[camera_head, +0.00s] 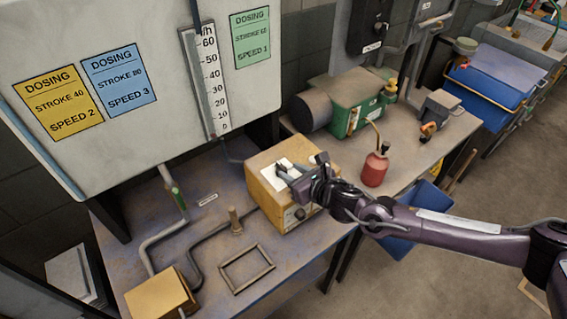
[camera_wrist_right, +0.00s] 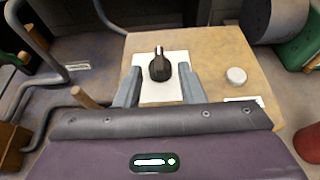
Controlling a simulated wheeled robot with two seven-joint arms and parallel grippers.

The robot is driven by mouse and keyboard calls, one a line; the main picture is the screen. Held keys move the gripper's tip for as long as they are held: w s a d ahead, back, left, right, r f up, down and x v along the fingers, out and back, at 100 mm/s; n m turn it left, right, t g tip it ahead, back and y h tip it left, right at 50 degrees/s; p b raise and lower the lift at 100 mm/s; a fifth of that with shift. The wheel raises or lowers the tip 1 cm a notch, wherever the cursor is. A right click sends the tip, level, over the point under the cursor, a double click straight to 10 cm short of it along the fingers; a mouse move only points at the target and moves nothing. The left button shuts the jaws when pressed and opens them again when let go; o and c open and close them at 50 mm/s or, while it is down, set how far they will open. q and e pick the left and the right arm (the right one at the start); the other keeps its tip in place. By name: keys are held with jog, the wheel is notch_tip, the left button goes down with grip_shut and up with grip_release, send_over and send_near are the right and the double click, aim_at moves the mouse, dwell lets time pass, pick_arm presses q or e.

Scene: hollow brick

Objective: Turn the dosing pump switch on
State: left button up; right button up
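The dosing pump is a tan box (camera_head: 262,192) on the left bench. It also shows in the right wrist view (camera_wrist_right: 215,55). On its top is a white plate (camera_wrist_right: 148,93) with a black switch (camera_wrist_right: 159,66) that has a light tip. A pale round knob (camera_wrist_right: 236,76) sits to the right of the plate. My right gripper (camera_head: 286,170) is over the pump top. In the right wrist view its fingers (camera_wrist_right: 159,76) are open, one on each side of the switch, with a gap to it on both sides. In the head view the gripper partly hides the switch. My left gripper is not in view.
A red bottle (camera_head: 375,168) and a green pump (camera_head: 356,101) stand on the bench to the right. A metal frame (camera_head: 247,269), an upright peg (camera_head: 235,221) and pipes lie on the left bench. A tank with dosing cards (camera_head: 121,78) rises behind.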

aim_at(282, 167)
jog(key=shift+p+x, duration=0.6)
jog(key=shift+x, duration=2.25)
jog(key=shift+a, duration=0.1)
jog(key=shift+c, duration=0.5)
jog(key=shift+s+f, duration=0.1)
grip_shut()
